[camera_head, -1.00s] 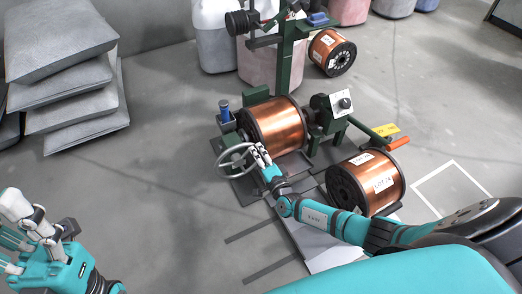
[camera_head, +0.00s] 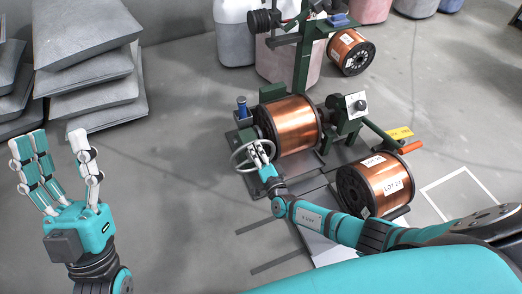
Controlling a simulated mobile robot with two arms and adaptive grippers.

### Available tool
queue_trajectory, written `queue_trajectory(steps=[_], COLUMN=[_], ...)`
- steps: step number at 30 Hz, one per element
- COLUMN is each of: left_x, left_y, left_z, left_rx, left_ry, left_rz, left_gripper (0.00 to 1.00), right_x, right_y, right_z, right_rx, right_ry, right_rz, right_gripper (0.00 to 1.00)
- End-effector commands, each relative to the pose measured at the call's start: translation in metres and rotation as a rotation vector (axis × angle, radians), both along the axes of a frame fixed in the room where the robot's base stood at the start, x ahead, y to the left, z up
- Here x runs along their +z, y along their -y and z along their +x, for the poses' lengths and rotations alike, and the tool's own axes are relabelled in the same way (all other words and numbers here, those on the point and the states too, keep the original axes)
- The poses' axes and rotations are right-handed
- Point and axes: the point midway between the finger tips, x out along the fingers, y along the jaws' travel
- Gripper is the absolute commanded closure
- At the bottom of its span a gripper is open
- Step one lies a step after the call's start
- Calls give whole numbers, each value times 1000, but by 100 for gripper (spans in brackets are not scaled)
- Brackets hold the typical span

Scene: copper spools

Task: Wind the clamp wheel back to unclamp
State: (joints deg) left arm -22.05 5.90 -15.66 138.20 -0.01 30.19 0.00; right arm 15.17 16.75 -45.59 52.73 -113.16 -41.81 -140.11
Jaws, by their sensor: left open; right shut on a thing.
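The clamp wheel is a pale grey ring (camera_head: 233,158) at the left end of the green winding machine. A copper spool (camera_head: 290,125) sits in the machine just right of it. My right gripper (camera_head: 261,148) is shut on the wheel's rim at its right side, and its fingers partly hide the rim. My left gripper (camera_head: 62,150) is raised at the left, open and empty, with its fingers pointing up, well away from the machine.
A spool labelled LOT 24 (camera_head: 388,188) stands right of my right arm. Another copper spool (camera_head: 350,50) is at the back. An orange handle (camera_head: 411,147) sticks out at the right. Grey sacks (camera_head: 85,40) are stacked at upper left. Floor between them and the machine is clear.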

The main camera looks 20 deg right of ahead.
Motion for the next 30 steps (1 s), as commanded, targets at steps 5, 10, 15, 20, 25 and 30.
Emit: queue_trajectory(steps=[5,10,15,20,25,30], left_x=[-1,-1,-1,-1,-1,-1], left_y=[0,1,1,1,1,0], left_z=[2,3,3,3,3,2], left_rx=[1,1,1,1,1,1], left_ry=[-14,-19,-19,-19,-19,-17], left_rz=[5,6,6,6,6,6], left_gripper=[52,52,52,52,52,52], right_x=[7,7,7,8,7,5], right_y=[-6,-7,-7,-7,-7,-5], right_z=[3,3,3,4,4,2], right_rx=[2,3,3,3,2,2], right_ry=[14,15,16,16,16,9], right_rz=[6,7,7,6,5,3], right_gripper=[100,100,100,71,52,52])
